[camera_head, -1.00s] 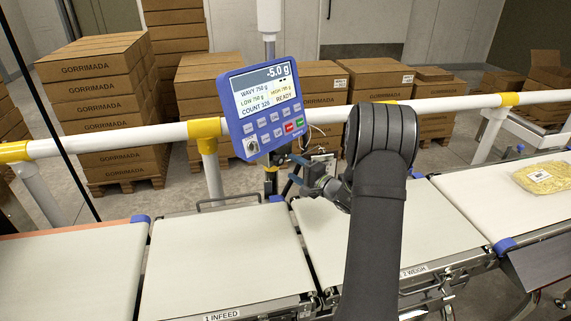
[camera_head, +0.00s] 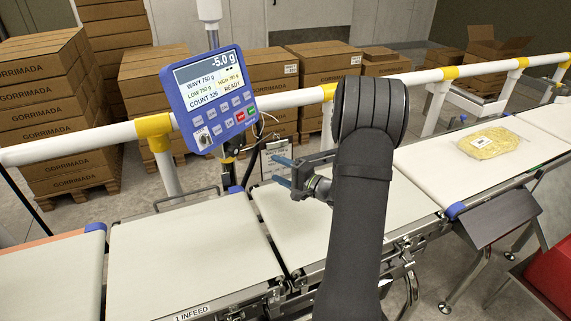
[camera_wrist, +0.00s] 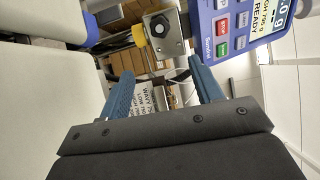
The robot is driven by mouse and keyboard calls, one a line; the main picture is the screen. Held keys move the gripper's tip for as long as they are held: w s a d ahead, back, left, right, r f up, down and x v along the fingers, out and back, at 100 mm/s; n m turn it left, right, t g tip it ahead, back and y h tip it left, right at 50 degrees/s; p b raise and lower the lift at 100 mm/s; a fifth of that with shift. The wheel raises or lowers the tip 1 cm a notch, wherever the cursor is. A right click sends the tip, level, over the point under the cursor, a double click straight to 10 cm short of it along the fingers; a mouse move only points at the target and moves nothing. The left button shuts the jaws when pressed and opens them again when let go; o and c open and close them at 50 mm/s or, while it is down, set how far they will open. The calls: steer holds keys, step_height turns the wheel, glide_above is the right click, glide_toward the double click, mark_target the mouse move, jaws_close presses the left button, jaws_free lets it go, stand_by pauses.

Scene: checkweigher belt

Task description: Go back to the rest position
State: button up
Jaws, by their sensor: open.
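My gripper (camera_head: 282,171) is in the middle of the head view, above the weigh belt (camera_head: 275,206). Its blue fingers are apart with nothing between them, and they also show in the wrist view (camera_wrist: 160,92). They point toward the blue weighing display (camera_head: 211,100), which stands on a post behind the belts and reads -5.0 g and READY. My dark forearm hides part of the weigh belt. A clipboard with a sheet (camera_head: 277,158) hangs just behind my fingers and shows between them in the wrist view.
The infeed belt (camera_head: 190,250) is empty. A clear bag of yellow pasta (camera_head: 488,142) lies on the belt at the right. A white rail with yellow joints (camera_head: 153,126) runs behind the belts. Stacked cartons (camera_head: 40,110) stand beyond it. A red bin (camera_head: 550,275) is at the lower right.

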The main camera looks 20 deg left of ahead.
mark_target(237, 151)
steer(key=x, duration=1.7)
steer(key=shift+a, duration=0.25)
steer(key=shift+w, duration=0.1)
steer(key=shift+d, duration=0.1)
